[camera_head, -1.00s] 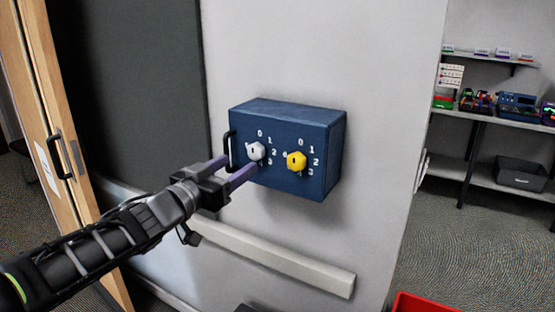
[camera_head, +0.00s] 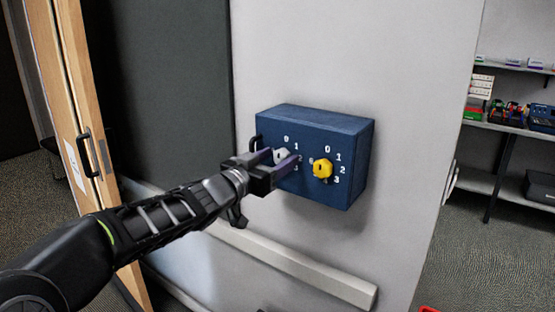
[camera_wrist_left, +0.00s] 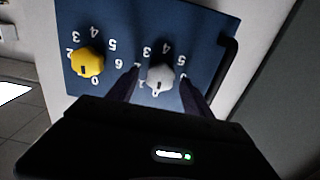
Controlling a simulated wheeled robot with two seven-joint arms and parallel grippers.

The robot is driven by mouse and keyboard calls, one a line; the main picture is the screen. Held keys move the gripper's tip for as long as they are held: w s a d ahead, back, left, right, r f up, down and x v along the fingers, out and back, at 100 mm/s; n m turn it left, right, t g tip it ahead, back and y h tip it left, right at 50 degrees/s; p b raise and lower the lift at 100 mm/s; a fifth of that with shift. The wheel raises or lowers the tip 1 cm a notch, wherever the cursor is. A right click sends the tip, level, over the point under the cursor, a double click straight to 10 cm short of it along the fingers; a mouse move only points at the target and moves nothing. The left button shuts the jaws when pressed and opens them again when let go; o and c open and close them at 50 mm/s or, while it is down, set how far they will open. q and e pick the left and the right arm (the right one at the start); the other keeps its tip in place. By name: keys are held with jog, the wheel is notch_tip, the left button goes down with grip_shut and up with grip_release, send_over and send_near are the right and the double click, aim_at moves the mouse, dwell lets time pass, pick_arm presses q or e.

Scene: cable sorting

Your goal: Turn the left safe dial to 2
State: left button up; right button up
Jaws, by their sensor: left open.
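The blue safe (camera_head: 335,130) is fixed to the wall, with a white-grey left dial (camera_head: 281,155) and a yellow right dial (camera_head: 322,169). My left gripper (camera_head: 282,160) is open, its fingers reaching to the safe's face around the left dial. In the left wrist view, the grey dial (camera_wrist_left: 160,77) sits between the two dark fingertips (camera_wrist_left: 160,85), with a gap visible on each side. That view is upside down, and the dial's dark mark points toward the 0. The yellow dial (camera_wrist_left: 88,62) is off to the left there. My right gripper is not in view.
The safe's black handle (camera_head: 257,143) is just left of the left dial, close to my gripper. A pale rail (camera_head: 290,265) runs along the wall below. A wooden door (camera_head: 75,100) stands at left, and shelves (camera_head: 510,125) with equipment are at far right.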

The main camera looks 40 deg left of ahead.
pick_arm(q)
jog(key=shift+w, duration=0.3)
grip_shut()
dwell(0.5)
